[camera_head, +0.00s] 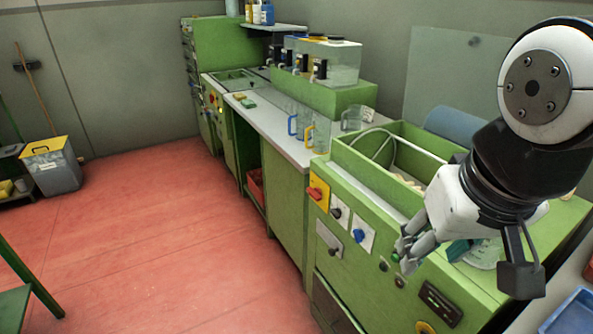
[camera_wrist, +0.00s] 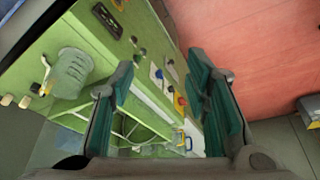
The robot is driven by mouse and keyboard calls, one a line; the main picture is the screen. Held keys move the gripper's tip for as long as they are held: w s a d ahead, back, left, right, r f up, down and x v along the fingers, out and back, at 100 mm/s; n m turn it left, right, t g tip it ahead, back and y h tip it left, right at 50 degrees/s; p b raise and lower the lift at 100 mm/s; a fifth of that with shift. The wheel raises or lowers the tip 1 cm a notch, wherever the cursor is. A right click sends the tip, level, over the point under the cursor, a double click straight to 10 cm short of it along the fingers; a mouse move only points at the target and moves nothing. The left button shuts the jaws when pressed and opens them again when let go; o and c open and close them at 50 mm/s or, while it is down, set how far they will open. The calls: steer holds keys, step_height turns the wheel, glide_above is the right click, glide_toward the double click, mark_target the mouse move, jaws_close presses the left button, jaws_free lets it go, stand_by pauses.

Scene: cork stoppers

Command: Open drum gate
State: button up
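The green machine (camera_head: 345,205) stands at the right in the head view, with an open trough on top. A thin pale curved bar (camera_head: 382,143) arches over the trough, and pale pieces lie inside. I cannot tell which part is the drum gate; my arm hides the machine's right part. My gripper (camera_head: 432,250) is in front of the machine's upper front edge, close to the control panel. In the wrist view my gripper (camera_wrist: 160,75) is open, its two teal-padded fingers apart with nothing between them. The trough (camera_wrist: 140,125) shows beyond and below the fingers.
The front panel has a yellow-backed red switch (camera_head: 317,193), a blue knob (camera_head: 359,236) and several buttons. Clear jugs (camera_head: 316,135) stand on the counter to the left. A ribbed greenish container (camera_wrist: 70,75) shows in the wrist view. The red floor (camera_head: 170,235) is open at left.

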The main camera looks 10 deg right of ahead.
steer(key=w+f+m+g+h+b, duration=0.1)
steer(key=w+f+m+h+b, duration=0.25)
steer(key=w, duration=0.95)
steer(key=m+g+b, duration=0.1)
steer(key=m+b, duration=0.6)
steer(key=m, duration=0.2)
glide_above(331, 250)
steer(key=s+a, duration=0.2)
steer(key=a, duration=0.3)
step_height(331, 250, down, 31)
steer(key=b+x, duration=0.1)
steer(key=x, duration=1.2)
steer(key=shift+d, duration=0.1)
jaws_close()
